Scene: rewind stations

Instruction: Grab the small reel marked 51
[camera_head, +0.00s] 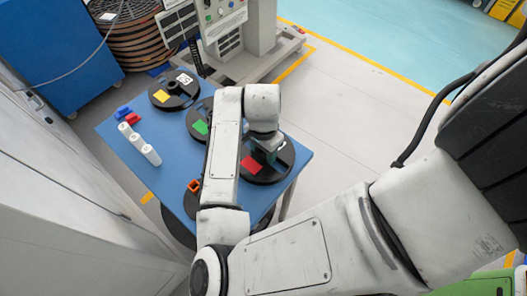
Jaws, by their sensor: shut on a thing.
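Several black reels lie on the blue table. One with a red label (251,166) is at the right end, one with a green label (200,127) is in the middle, and one with a yellow label (161,96) and a white tag is at the far left. No number 51 is readable here, so I cannot tell which reel bears it. My gripper (270,154) points down over the hub of the red-labelled reel and is shut on it. The fingertips and hub are mostly hidden by my wrist.
A machine with a control panel (220,20) stands behind. Open floor (350,110) is at the right.

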